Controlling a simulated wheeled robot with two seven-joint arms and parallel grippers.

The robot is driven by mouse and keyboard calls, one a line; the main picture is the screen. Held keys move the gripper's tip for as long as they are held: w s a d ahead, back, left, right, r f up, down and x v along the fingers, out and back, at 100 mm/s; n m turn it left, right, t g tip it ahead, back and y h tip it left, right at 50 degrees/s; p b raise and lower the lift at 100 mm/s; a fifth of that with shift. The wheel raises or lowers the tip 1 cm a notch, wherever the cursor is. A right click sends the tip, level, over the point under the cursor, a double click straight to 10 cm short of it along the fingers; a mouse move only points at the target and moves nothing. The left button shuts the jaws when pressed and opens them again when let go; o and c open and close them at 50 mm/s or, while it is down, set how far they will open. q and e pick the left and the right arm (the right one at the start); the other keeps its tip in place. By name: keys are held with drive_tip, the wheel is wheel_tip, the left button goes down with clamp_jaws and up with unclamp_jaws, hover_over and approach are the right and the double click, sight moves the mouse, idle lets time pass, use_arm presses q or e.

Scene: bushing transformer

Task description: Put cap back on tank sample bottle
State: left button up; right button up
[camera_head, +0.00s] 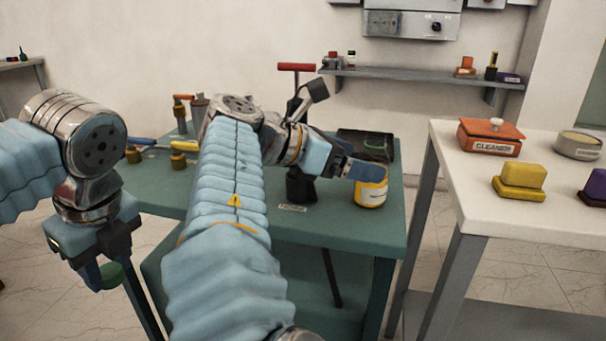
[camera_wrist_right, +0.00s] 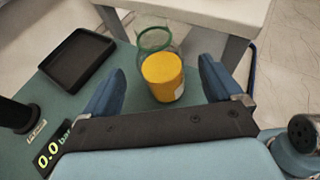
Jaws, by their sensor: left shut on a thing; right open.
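The sample bottle (camera_head: 371,190) stands upright at the right end of the green table, with a yellow body and a clear upper part. In the right wrist view the bottle (camera_wrist_right: 163,80) shows a green ring at its open-looking top. My right gripper (camera_head: 350,168) is open at the bottle. Its two blue fingers (camera_wrist_right: 161,75) lie on either side of the bottle, with gaps visible. My left gripper (camera_head: 103,270) is shut on a green round cap (camera_head: 113,275), held off the table's left side, apart from the bottle.
A red T-handle (camera_head: 296,67) rises mid-table. The white table (camera_head: 460,190) at right holds a cleaner box (camera_head: 491,136) and a yellow block (camera_head: 519,181).

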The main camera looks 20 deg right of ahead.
use_arm(q)
drive_tip(key=shift+f+b, duration=0.35)
use_arm(e)
drive_tip(key=x, duration=0.6)
drive_tip(key=shift+d+f, duration=0.1)
drive_tip(key=c, duration=1.1)
